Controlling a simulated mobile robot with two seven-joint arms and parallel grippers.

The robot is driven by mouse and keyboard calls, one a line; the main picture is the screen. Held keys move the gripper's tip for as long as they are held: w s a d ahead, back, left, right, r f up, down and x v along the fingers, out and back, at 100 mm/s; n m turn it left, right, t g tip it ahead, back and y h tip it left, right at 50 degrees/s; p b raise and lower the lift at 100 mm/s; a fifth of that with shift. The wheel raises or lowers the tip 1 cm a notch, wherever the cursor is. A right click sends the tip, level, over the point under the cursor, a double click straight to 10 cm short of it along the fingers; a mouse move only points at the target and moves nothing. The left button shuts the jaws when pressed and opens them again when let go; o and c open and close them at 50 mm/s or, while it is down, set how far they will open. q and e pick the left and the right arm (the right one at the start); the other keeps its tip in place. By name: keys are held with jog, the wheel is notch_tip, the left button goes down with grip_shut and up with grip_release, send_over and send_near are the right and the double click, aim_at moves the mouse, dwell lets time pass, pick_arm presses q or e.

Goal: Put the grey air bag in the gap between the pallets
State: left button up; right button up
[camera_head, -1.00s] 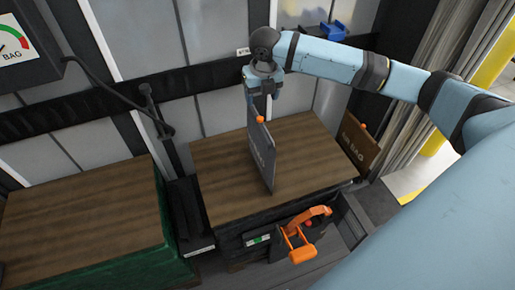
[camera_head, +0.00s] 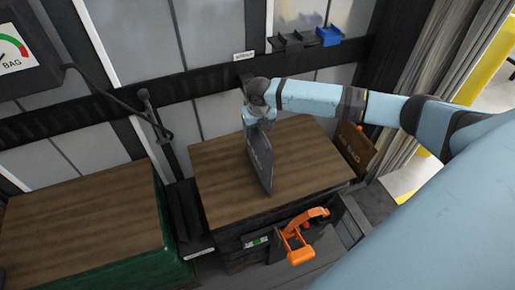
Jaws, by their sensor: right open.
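The grey air bag (camera_head: 261,166) stands upright, slightly tilted, on the brown top of the right pallet load (camera_head: 310,165). My right gripper (camera_head: 257,124) is at the bag's top edge, with its jaws open. It hides the orange knob on top of the bag, and I cannot tell whether the fingers touch it. The left pallet load (camera_head: 80,225) has a brown top and green sides. Between the two loads is a narrow dark gap (camera_head: 187,215), with dark upright surfaces inside. My left gripper is out of view.
A brown bag (camera_head: 355,148) stands at the right load's far right side. An orange-handled tool (camera_head: 300,238) sits in front of that load. A gauge box (camera_head: 20,55) with a hose and black inflator wand (camera_head: 150,110) is at left. Blue and dark bins (camera_head: 328,36) hang behind.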

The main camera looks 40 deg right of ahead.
jog(key=shift+f, duration=0.4)
grip_shut()
jog(key=shift+r, duration=0.1)
